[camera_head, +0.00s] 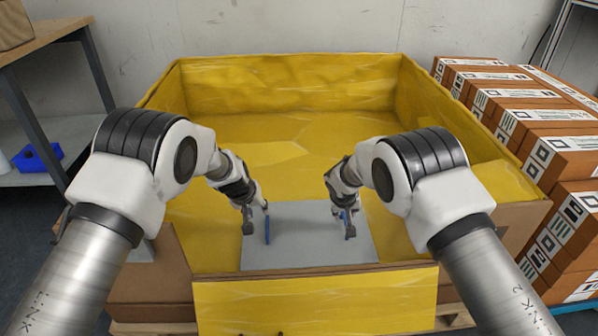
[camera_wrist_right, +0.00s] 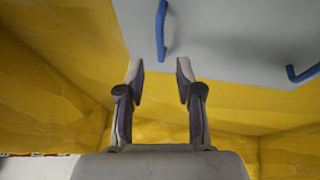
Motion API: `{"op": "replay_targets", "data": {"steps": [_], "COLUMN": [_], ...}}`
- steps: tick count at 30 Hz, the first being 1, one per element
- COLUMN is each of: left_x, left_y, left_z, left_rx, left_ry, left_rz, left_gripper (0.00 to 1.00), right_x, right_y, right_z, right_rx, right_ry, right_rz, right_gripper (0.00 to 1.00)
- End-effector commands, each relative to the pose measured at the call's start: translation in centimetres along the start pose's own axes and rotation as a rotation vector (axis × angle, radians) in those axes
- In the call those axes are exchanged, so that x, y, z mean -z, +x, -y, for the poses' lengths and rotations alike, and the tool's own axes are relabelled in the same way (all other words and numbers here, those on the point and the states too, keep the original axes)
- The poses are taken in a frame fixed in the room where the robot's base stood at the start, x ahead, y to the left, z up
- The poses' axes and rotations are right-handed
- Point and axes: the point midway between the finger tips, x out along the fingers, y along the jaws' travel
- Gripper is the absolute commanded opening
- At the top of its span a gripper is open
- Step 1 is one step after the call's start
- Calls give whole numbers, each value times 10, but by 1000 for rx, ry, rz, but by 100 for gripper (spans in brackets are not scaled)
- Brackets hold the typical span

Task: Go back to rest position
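My left gripper (camera_head: 257,215) hangs over the left part of a grey panel with its fingers apart and nothing seen between them. A blue handle (camera_head: 267,231) on the panel shows beside its fingertips. My right gripper (camera_head: 342,221) is over the panel's right part, close to a second blue handle (camera_head: 346,217). In the right wrist view my right gripper (camera_wrist_right: 160,72) is open and empty. One handle (camera_wrist_right: 161,30) shows ahead of the gap between its fingers, and the other handle (camera_wrist_right: 304,73) shows at the right edge.
The grey panel (camera_head: 305,250) lies inside a large yellow-lined box (camera_head: 290,85) with raised walls around my grippers. Labelled brown cartons (camera_head: 545,120) are stacked close on the right. A table (camera_head: 45,38) stands at the left, with a blue bin (camera_head: 38,158) on its lower shelf.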

Motion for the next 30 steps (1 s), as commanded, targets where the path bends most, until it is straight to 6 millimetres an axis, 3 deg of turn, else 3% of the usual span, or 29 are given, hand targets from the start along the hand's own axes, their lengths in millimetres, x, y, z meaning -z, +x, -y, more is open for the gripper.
{"op": "replay_targets", "data": {"steps": [3,6,19,30], "left_x": [0,0,2,28], "left_y": [0,0,-3,-66], "left_z": [0,0,-1,-14], "left_rx": [0,0,0,0], "left_ry": [0,0,0,0], "left_rz": [0,0,0,0], "left_gripper": [35,35,35,35], "right_x": [0,0,1,27], "right_y": [-19,-25,-29,-92], "right_z": [0,0,-1,-14], "right_rx": [0,0,0,0], "right_ry": [1,0,1,1], "right_rz": [-1,1,1,1], "right_gripper": [36,36,36,36]}}
